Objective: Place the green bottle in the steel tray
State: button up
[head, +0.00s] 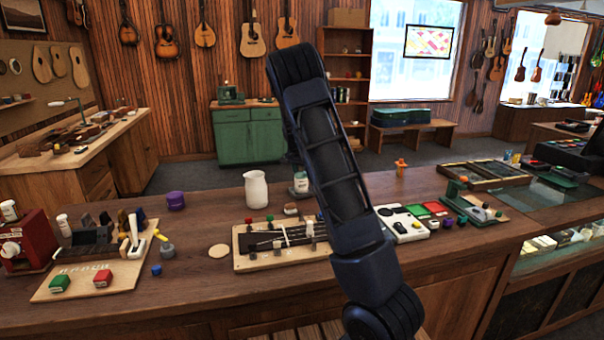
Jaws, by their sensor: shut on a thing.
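A small bottle (300,185) with a pale label and dark green lower part is at the back of the wooden counter, just left of my raised arm. My gripper (297,168) is mostly hidden behind my arm. Only a dark part of it shows, right above the bottle, shut on the bottle's top. The fingertips are not clear, and I cannot tell whether the bottle touches the counter. I cannot clearly pick out a steel tray; part of the counter is hidden behind my arm.
A white pitcher (256,190) stands left of the bottle. A wooden board with a fretted neck (280,246) lies in front. A pale panel (408,228) with coloured pieces and a wood-framed dark tray (486,176) are to the right.

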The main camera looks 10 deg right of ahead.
aim_at(298, 177)
jog(key=o, duration=1.5)
jog(key=shift+f, duration=0.1)
jog(key=shift+c, duration=0.2)
jog(key=v, duration=1.2)
jog(key=s+d+r+n+y, duration=0.25)
jog(key=s+r, duration=0.25)
jog(key=s, duration=0.7)
jog(key=s+a+n+t, duration=0.1)
jog(key=s+n, duration=0.5)
jog(key=s, duration=3)
jog(key=shift+a+t, duration=0.25)
jog(key=shift+t, duration=0.35)
